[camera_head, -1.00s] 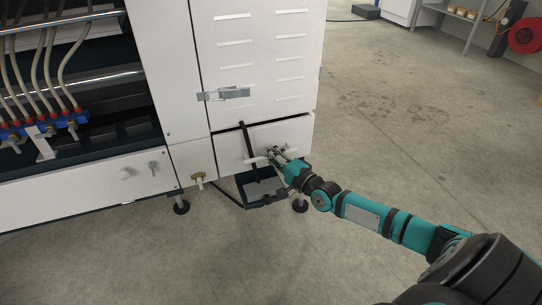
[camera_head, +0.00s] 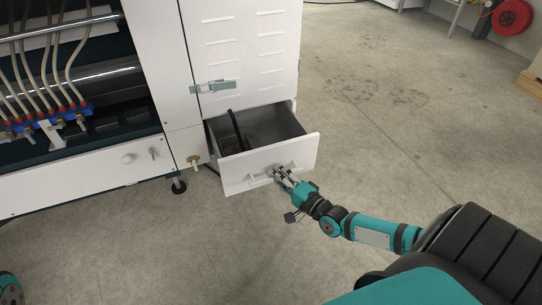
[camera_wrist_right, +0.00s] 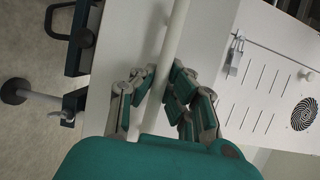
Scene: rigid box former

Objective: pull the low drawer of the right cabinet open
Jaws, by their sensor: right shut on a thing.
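The low drawer (camera_head: 237,173) of the right cabinet (camera_head: 245,60) stands well out from the cabinet in the head view, and its grey inside shows. A white bar handle (camera_head: 257,179) runs across its front. My right gripper (camera_head: 279,174) is shut on this handle near its middle. In the right wrist view the fingers of my right gripper (camera_wrist_right: 154,92) close around the handle (camera_wrist_right: 176,32), which runs up between them. At the head view's lower left edge a teal piece of my own body shows; my left gripper is not seen.
A metal latch (camera_head: 213,87) sits on the vented panel above the drawer. The machine with hoses (camera_head: 45,70) stands to the left. A black strip (camera_head: 237,130) rises inside the drawer. The concrete floor (camera_head: 400,130) to the right is clear.

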